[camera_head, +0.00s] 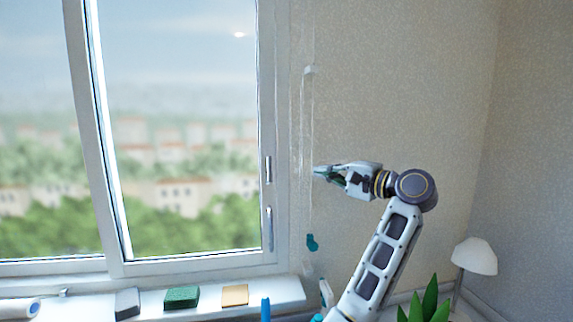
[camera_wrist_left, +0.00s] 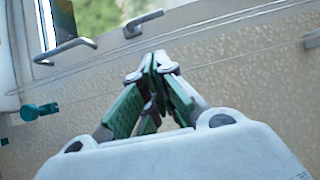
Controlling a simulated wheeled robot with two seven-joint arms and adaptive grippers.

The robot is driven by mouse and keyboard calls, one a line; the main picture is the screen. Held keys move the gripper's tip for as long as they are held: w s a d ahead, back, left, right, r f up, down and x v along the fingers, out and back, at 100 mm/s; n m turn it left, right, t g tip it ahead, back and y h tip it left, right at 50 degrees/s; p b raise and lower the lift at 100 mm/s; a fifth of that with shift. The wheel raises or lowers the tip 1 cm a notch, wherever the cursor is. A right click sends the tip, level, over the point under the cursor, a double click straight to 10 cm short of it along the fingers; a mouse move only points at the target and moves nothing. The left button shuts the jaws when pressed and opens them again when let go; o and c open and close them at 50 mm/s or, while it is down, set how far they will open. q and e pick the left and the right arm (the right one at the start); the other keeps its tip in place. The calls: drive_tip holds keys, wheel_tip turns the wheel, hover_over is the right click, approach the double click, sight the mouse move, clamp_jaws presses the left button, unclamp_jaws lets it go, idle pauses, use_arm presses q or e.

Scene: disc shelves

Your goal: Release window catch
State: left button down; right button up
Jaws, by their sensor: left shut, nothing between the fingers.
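The window (camera_head: 185,130) is on the left in the head view, with two metal handles on its right frame: an upper one (camera_head: 268,169) and a lower one (camera_head: 270,228). In the left wrist view, two grey handles, one on the left (camera_wrist_left: 66,48) and one to its right (camera_wrist_left: 143,22), show at the top beyond the fingers. I cannot tell which handle is the catch. My left gripper (camera_head: 318,171) is shut and empty, to the right of the window frame and apart from both handles. Its closed green-padded fingers (camera_wrist_left: 156,62) point towards the window side.
A thin cord or rail (camera_head: 306,130) runs down the wall beside the frame, above a teal piece (camera_head: 312,242). The sill holds a green block (camera_head: 182,297), a tan block (camera_head: 235,295) and a grey one (camera_head: 127,303). A white lamp (camera_head: 475,257) and plant (camera_head: 427,302) stand lower right.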

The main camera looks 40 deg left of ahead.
sight(269, 170)
use_arm(q)
drive_tip(key=shift+w+a, duration=0.15)
drive_tip(key=shift+w, duration=0.05)
use_arm(e)
drive_tip(key=shift+w+a, duration=0.15)
drive_tip(key=shift+w, duration=0.15)
use_arm(q)
drive_tip(key=shift+s+r, duration=0.1)
drive_tip(key=shift+s, duration=0.05)
drive_tip(key=shift+a, duration=0.1)
drive_tip(key=s+a+p, duration=0.1)
drive_tip(key=a+p, duration=0.2)
drive_tip(key=a, duration=0.9)
drive_tip(key=shift+s+a+p, duration=0.3)
drive_tip(key=shift+a+p, duration=0.05)
drive_tip(key=shift+a, duration=0.05)
use_arm(e)
drive_tip(key=s+a+r, duration=0.1)
drive_tip(key=a+r, duration=0.2)
drive_tip(key=a, duration=0.1)
drive_tip(key=shift+s+a+r+y, duration=0.25)
drive_tip(key=shift+a+r+y, duration=0.05)
drive_tip(key=shift+a, duration=0.1)
drive_tip(key=shift+d, duration=0.15)
